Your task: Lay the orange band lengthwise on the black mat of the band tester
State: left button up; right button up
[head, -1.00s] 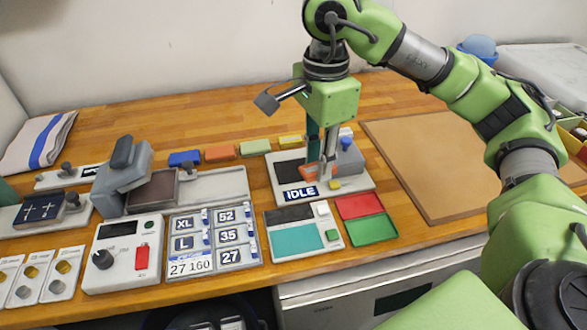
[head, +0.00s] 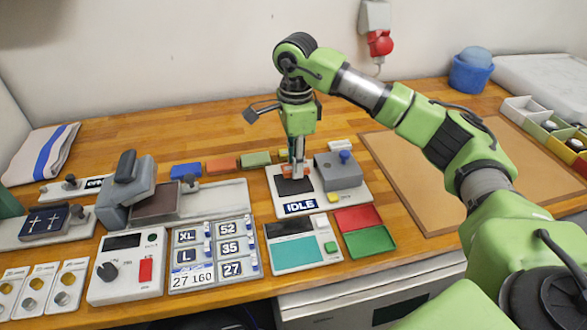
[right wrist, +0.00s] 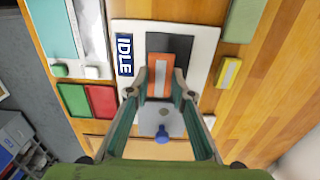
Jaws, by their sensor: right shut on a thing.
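The band tester (head: 356,200) is a pale plate with an IDLE label, a black mat (head: 292,187) on its left and a grey block (head: 338,172) with a blue knob on its right. My right gripper (head: 297,172) points down at the mat's back right part, shut on the orange band (right wrist: 160,84). The band has a pale stripe along its middle. In the right wrist view it lies between the fingertips, partly in front of the black mat (right wrist: 182,50). I cannot tell whether it touches the mat. My left gripper is out of view.
A device with a teal pad (head: 297,250) and a red and green tray (head: 370,240) stand in front. A brown board (head: 440,170) lies to the right.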

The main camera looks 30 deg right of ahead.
aim_at(294, 183)
jog(key=shift+w+f, duration=0.45)
jog(key=shift+f, duration=0.1)
jog(key=f, duration=0.1)
jog(key=f+p, duration=0.1)
jog(key=f, duration=0.1)
jog(key=shift+w+f+p, duration=0.1)
jog(key=shift+w+p, duration=0.15)
jog(key=shift+p, duration=0.1)
jog(key=shift+d+f, duration=0.1)
jog(key=shift+f, duration=0.1)
jog(key=shift+f, duration=0.1)
jog(key=shift+f, duration=0.15)
jog(key=o, duration=0.8)
